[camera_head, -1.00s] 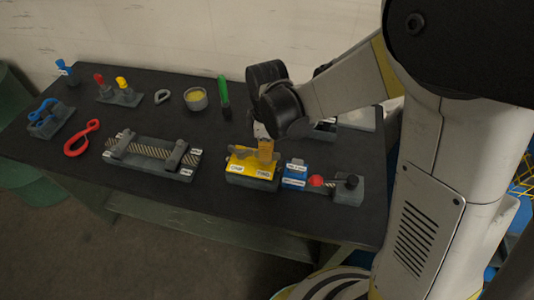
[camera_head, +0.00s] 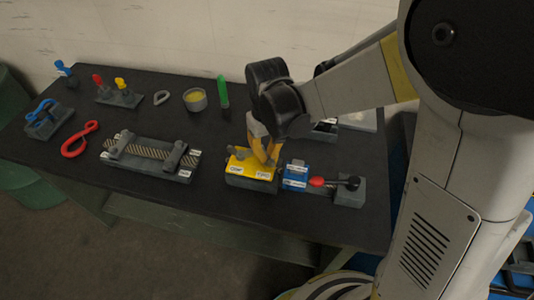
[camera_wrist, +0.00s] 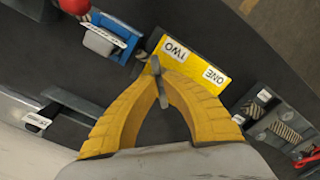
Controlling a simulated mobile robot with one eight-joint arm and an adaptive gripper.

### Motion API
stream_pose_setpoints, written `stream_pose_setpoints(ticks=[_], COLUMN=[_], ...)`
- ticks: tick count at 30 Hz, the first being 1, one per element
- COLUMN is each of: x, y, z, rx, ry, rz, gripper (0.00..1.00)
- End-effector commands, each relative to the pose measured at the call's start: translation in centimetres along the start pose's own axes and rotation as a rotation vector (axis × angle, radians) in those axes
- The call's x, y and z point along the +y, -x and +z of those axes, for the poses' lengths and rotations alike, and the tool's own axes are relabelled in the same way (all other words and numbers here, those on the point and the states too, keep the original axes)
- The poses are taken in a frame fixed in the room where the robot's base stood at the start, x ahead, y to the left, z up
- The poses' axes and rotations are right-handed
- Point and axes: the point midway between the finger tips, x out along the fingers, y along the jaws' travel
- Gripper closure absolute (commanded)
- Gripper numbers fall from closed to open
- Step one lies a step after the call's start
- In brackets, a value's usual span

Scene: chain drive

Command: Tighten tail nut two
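The yellow block (camera_head: 236,166) sits on a dark base near the table's front edge. In the wrist view the yellow block (camera_wrist: 208,57) shows labels ONE and TWO. My gripper (camera_wrist: 156,74) is over the TWO end, its yellow fingers drawn together at the tips. A thin grey bar, seemingly tail nut two (camera_wrist: 162,98), sits between the fingertips and sticks out on both sides. In the head view my gripper (camera_head: 268,155) hides the nut. A small grey part, seemingly tail nut one (camera_head: 240,153), shows at the block's other end.
A blue block (camera_head: 295,174) and a lever with a red knob (camera_head: 317,182) stand close on the right. A chain fixture (camera_head: 150,154) lies to the left. A red hook (camera_head: 80,140), cup (camera_head: 195,100) and green-handled tool (camera_head: 222,92) are farther off.

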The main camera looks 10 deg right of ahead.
Motion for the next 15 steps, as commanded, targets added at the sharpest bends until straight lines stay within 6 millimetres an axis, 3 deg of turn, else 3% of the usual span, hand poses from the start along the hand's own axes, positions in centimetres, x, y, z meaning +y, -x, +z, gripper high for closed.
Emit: stream_pose_setpoints(ticks=[15], x=[0.00], y=[-0.03], z=[-0.01], rx=[0.000], ry=[-0.488], rz=[0.000], gripper=[1.00])
